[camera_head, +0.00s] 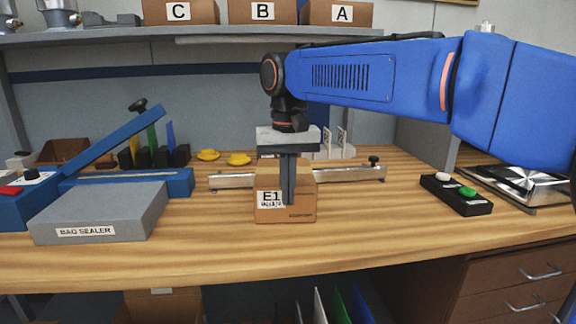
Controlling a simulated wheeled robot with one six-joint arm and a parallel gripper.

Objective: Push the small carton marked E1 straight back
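The small carton marked E1 (303,202) is a brown box with a white label on its front face. It stands upright on the wooden bench, near the middle of the view. My gripper (288,203) points straight down in front of the carton, and its fingers cover part of the front face and the label's right end. The fingers appear as one narrow dark bar with no gap visible between them. I cannot tell whether they touch the carton.
A metal rail (350,174) runs behind the carton on both sides. A bag sealer (100,215) stands at left. A black button box (456,194) and a metal plate (520,182) are at right. Yellow items (239,159) lie behind. The bench (230,245) in front is clear.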

